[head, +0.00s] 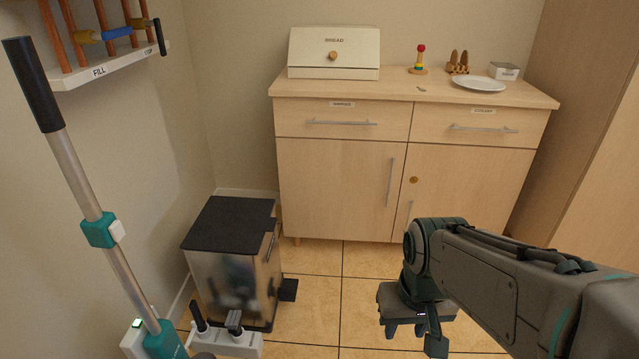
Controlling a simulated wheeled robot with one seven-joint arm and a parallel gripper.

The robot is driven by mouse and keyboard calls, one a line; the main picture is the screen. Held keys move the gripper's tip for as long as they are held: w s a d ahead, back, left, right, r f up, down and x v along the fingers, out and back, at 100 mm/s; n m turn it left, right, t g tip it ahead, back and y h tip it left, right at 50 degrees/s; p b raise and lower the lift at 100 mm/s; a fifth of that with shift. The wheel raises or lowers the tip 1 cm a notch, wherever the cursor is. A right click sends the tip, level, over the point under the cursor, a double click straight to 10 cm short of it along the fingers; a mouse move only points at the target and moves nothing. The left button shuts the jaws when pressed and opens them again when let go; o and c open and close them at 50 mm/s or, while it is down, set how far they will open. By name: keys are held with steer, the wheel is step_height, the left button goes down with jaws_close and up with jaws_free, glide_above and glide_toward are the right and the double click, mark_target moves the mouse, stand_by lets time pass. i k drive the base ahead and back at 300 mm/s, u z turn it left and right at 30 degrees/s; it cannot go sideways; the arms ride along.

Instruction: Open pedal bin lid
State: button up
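The pedal bin (228,282) stands on the tiled floor at the lower left in the head view, with a shiny metal body. Its flat black lid (232,222) lies shut on top. A black pedal (288,289) sticks out low on its right side. My gripper (405,330) points down over the floor, to the right of the bin and apart from it. Nothing shows held in it. Its fingertips are small and partly hidden by the hand, so I cannot tell how far apart they are.
A wooden cabinet (340,190) stands behind, carrying a bread box (333,75), a stacking toy (420,60) and a plate (479,84). A teal-and-grey pole (122,265) and a white unit (228,342) stand near the bin's front. Tiled floor between pedal and gripper is clear.

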mark_target(225, 225)
steer(key=z, duration=0.05)
steer(key=i, duration=1.1)
steer(key=u, duration=0.55)
